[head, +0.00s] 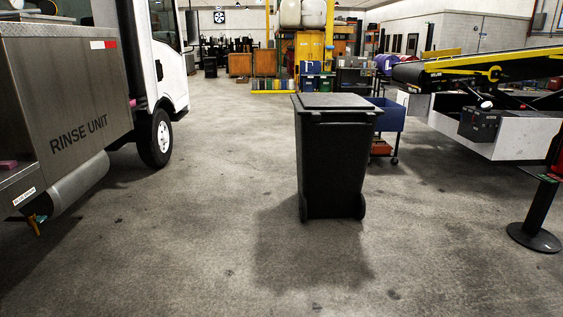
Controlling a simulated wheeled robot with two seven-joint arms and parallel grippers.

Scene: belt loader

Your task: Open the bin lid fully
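A tall black wheeled bin (333,165) stands upright on the concrete floor, a little right of centre in the head view. Its lid (335,101) is grey-black and lies down over the top, so the inside is hidden. A bar or handle runs under the lid edge on the side facing me, and small wheels show at the bottom corners. Neither of my grippers shows in the head view.
A white truck with a steel rinse unit (62,120) stands at the left. A belt loader (490,75) stands at the right, with a black post (540,215) nearer me. A blue cart (388,117) is close behind the bin. The floor before the bin is clear.

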